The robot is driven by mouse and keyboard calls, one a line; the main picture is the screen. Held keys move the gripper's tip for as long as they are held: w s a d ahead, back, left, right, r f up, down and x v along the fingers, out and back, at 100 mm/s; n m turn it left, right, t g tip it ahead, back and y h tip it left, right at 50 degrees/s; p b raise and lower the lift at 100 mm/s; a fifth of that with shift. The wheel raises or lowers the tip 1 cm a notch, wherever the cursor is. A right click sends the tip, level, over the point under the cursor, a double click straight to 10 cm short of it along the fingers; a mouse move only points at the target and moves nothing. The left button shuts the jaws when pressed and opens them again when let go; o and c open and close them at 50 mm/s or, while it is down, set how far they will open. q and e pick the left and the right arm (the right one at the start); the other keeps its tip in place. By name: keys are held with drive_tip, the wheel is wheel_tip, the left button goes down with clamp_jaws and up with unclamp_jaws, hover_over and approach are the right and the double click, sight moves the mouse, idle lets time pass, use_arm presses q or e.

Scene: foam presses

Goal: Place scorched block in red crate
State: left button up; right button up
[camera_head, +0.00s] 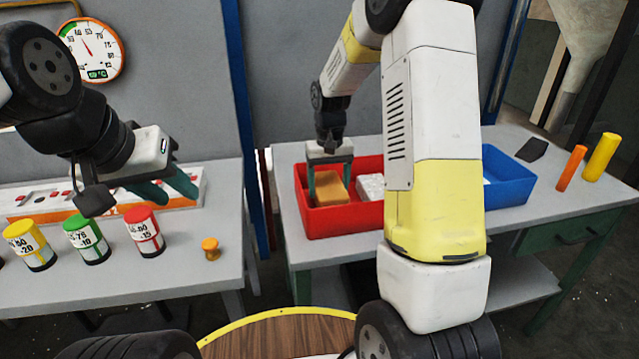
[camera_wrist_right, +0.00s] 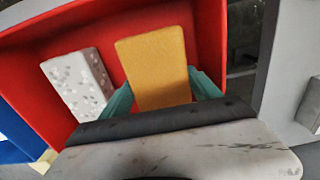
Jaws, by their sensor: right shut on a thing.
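The red crate (camera_head: 345,222) stands on the right-hand table. My right gripper (camera_head: 329,186) reaches down into it, its teal fingers shut on an orange-tan block (camera_head: 334,193), the likely scorched block. No dark burn marks show on its visible faces. In the right wrist view the block (camera_wrist_right: 153,70) sits between the fingers, inside the walls of the crate (camera_wrist_right: 205,30). Whether it touches the crate floor I cannot tell. A white speckled block (camera_head: 370,187) lies beside it in the crate. My left gripper (camera_head: 167,190) is open and empty above the left table.
A blue crate (camera_head: 512,180) stands right of the red one, partly hidden by my right arm. Orange (camera_head: 571,168) and yellow (camera_head: 601,157) cylinders stand at the far right. Several labelled cans, including a red one (camera_head: 144,230), stand on the left table below my left gripper.

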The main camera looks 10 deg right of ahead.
drive_tip(key=shift+f, duration=1.3)
drive_tip(key=shift+f, duration=0.1)
drive_tip(key=o, duration=1.3)
drive_tip(key=shift+o, duration=0.2)
